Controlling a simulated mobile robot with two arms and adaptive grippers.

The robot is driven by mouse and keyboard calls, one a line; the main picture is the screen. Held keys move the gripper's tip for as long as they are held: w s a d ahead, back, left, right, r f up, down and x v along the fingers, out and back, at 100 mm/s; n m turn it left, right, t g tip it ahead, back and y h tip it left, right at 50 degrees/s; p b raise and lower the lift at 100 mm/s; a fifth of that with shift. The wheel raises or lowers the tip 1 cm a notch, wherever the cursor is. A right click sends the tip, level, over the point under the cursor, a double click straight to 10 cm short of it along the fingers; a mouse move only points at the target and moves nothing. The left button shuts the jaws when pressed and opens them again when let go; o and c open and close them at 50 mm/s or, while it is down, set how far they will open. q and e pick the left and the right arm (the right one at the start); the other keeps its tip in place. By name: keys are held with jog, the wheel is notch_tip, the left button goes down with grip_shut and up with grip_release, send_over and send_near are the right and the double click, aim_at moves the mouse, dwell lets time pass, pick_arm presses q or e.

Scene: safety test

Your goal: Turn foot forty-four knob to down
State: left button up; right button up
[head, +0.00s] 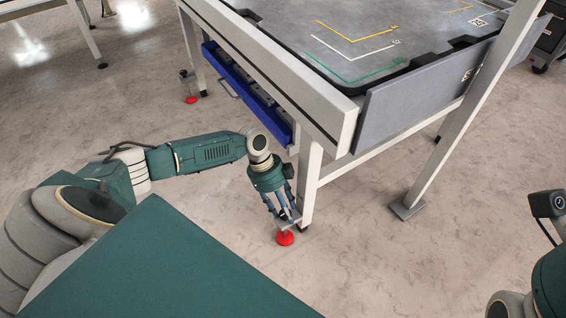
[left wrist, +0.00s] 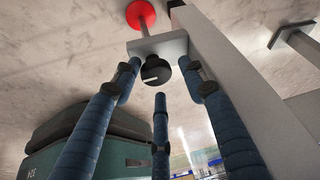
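The foot's black knob (left wrist: 155,74) with a pale mark sits on a grey bracket (left wrist: 160,46) above a red foot pad (left wrist: 140,14) in the left wrist view. In the head view the red pad (head: 285,238) is on the floor by the near table leg (head: 308,180). My left gripper (head: 284,212) points down at this foot, largely hiding the knob. In the left wrist view its blue fingers (left wrist: 158,80) are spread around the knob, with gaps to it; contact is not clear. No number shows on the foot. My right gripper's fingers are out of view.
The table's white frame (head: 270,70) and blue drawer (head: 245,90) are close to my left wrist. Another red foot (head: 191,99) stands farther back. A slanted post (head: 470,115) with a floor plate (head: 407,209) is at right. Floor around the near foot is clear.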

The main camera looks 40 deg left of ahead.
pick_arm(q)
jog(key=shift+a, duration=0.1)
jog(key=shift+a+r, duration=0.3)
jog(key=shift+r, duration=0.05)
jog(key=v, duration=1.1)
jog(key=shift+d, duration=0.15)
